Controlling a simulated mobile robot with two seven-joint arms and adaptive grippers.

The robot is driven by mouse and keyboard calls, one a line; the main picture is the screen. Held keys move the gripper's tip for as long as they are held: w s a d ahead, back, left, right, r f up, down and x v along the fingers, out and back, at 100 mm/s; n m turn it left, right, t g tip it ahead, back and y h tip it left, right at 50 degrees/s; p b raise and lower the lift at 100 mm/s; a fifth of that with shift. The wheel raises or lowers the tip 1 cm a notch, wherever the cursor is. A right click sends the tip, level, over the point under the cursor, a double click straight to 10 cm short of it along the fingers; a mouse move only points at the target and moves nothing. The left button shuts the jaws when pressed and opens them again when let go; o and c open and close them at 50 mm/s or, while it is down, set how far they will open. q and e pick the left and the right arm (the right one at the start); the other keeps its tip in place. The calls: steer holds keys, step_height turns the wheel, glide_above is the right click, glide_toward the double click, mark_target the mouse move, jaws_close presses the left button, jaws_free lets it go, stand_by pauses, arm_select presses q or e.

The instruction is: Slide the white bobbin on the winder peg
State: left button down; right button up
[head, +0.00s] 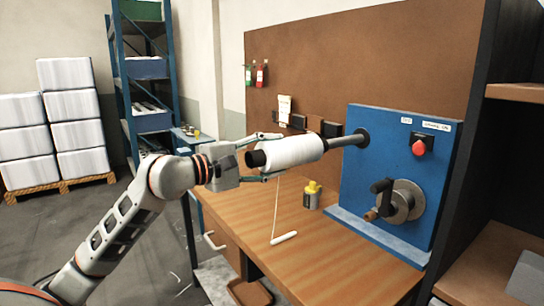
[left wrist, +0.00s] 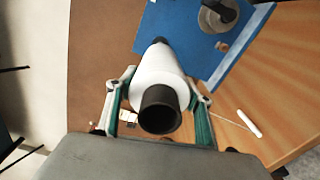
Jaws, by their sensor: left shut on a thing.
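The white bobbin (head: 292,152), a white roll on a dark core, is held nearly level above the bench by my left gripper (head: 268,156). The gripper's two fingers are shut on either side of the bobbin's near part. The winder peg (head: 345,141) is a grey rod sticking out of the blue panel (head: 385,160). The bobbin's far end meets the peg in line in the head view; how far the peg goes inside is hidden. The left wrist view shows the bobbin (left wrist: 158,72) between the fingers, its dark open core end towards me. My right gripper is not in view.
The panel carries a red button (head: 419,147) and a hand crank (head: 398,200).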

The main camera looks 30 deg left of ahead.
mark_target(304, 148)
arm_select(q)
steer(key=shift+w+r, duration=0.1)
steer(key=shift+r, duration=0.05)
steer(key=shift+p+x, duration=0.6)
steer(key=shift+x, duration=1.8)
steer(key=shift+w, duration=0.1)
steer(key=shift+p+x, duration=0.5)
steer(key=shift+x, duration=1.6)
steer(key=shift+w+d, duration=0.15)
steer(key=shift+w, duration=0.2)
